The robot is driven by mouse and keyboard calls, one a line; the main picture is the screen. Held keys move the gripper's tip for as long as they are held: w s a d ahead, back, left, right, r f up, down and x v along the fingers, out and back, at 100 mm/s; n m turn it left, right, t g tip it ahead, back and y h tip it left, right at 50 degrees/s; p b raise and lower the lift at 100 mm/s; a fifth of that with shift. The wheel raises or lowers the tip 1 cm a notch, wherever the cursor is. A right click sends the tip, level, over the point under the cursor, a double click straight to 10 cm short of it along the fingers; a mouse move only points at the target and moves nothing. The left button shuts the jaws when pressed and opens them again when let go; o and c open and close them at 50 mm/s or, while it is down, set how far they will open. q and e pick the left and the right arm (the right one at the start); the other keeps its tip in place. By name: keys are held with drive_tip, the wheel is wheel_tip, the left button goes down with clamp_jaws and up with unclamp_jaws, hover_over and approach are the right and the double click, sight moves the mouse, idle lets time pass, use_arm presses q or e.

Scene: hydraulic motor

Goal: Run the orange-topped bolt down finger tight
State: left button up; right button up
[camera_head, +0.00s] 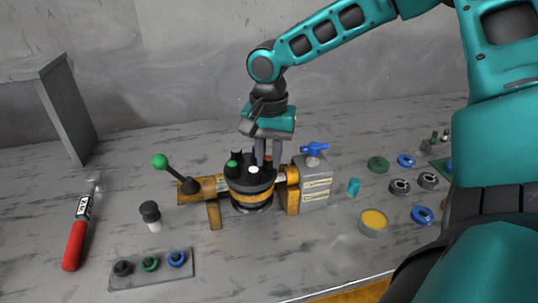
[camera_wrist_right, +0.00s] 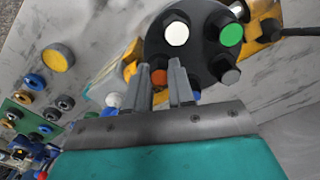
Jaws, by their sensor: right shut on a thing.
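The dark round motor cover (camera_head: 246,181) sits on top of the motor in the middle of the bench, with several bolts standing around it. My right gripper (camera_head: 267,163) points straight down over its right rear part, its two fingers around the orange-topped bolt (camera_head: 268,159). In the right wrist view the orange top (camera_wrist_right: 158,77) shows between the fingertips (camera_wrist_right: 165,80), close to the left finger. The bolt's shank is hidden. A white-topped bolt (camera_wrist_right: 176,34), a green-topped bolt (camera_wrist_right: 231,34) and a grey-topped bolt (camera_wrist_right: 231,76) stand beside it. My left gripper is out of view.
A green-knobbed lever (camera_head: 161,162) rises left of the motor; a grey block with a blue valve handle (camera_head: 314,149) stands right. A red-handled tool (camera_head: 75,245), a tray of fittings (camera_head: 150,280), loose rings (camera_head: 400,187) and a yellow-topped tin (camera_head: 373,221) lie around.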

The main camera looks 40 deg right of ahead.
sight(269, 158)
drive_tip(key=shift+m, duration=0.3)
drive_tip(key=m, duration=0.3)
drive_tip(key=shift+m, duration=0.3)
drive_tip(key=o, duration=0.6)
drive_tip(key=shift+r+p, duration=1.8)
drive_tip(key=shift+r, duration=0.5)
